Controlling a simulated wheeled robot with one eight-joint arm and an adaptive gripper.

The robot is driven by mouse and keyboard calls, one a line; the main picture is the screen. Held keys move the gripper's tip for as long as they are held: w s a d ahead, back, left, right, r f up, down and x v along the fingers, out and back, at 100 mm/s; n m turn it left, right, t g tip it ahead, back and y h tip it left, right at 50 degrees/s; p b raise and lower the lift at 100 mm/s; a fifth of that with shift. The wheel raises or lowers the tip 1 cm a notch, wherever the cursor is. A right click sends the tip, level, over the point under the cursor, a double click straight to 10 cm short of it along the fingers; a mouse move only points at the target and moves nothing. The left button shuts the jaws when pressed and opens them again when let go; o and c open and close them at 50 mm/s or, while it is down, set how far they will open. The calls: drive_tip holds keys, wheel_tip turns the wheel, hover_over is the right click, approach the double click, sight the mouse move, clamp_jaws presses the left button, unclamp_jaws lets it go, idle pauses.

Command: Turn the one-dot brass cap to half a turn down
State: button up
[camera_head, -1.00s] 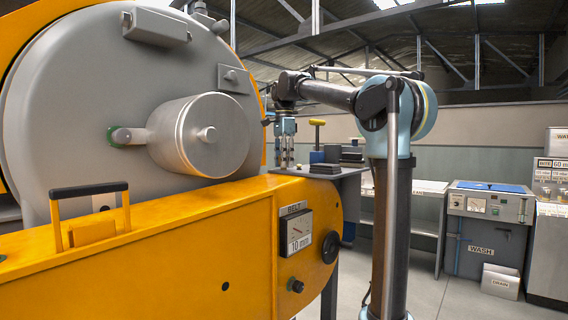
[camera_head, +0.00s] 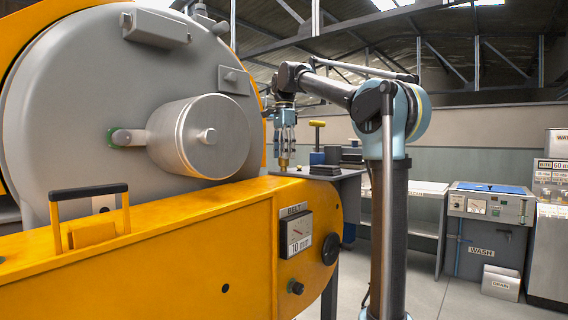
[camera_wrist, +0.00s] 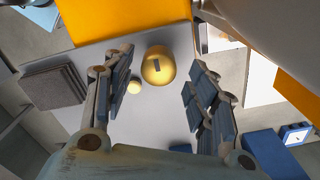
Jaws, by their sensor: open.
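A round brass cap (camera_wrist: 158,68) with a short dark bar on its face shows in the wrist view, between the two fingers of my gripper (camera_wrist: 160,80). The fingers stand apart on either side, with visible gaps to the cap. I cannot make out a dot on it. A smaller brass ball (camera_wrist: 134,87) lies close to the left finger. In the head view, my gripper (camera_head: 284,152) points down beside the big grey drum, with a small brass piece (camera_head: 284,161) at its fingertips.
A grey table (camera_wrist: 90,50) lies below, with a dark stacked block (camera_wrist: 52,83) at left. The yellow belt housing (camera_head: 180,240) and grey drum (camera_head: 70,100) crowd the left. A yellow-topped post (camera_head: 317,125) stands right of my gripper.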

wheel_tip(320, 180, up, 8)
drive_tip(key=shift+r, duration=0.2)
idle(0.7)
